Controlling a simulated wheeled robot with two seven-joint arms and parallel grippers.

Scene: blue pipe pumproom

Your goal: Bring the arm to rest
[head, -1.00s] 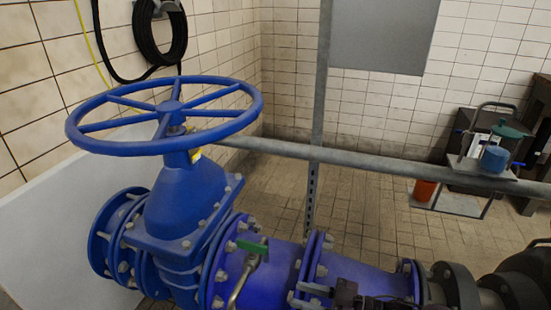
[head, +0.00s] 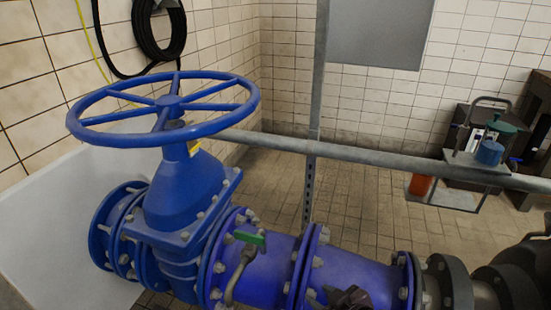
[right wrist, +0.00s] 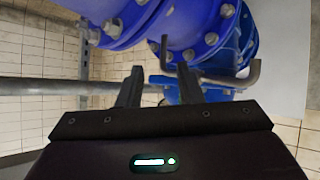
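My right gripper (head: 350,298) shows as a dark shape at the bottom edge of the head view, in front of the blue pipe; most of it is cut off. In the right wrist view its two dark fingers (right wrist: 159,84) stand apart with nothing between them. A grey bent lever (right wrist: 215,80) and blue flanged pipe show beyond the fingertips. I cannot tell whether the fingers touch the lever. My left gripper is in neither view.
A blue valve with a large handwheel (head: 170,100) stands at left. A green-tipped lever (head: 250,238) sits on the blue pipe (head: 270,268). A grey rail (head: 380,158) crosses behind. A small shelf (head: 478,168) holds a blue cup and an orange container hangs below.

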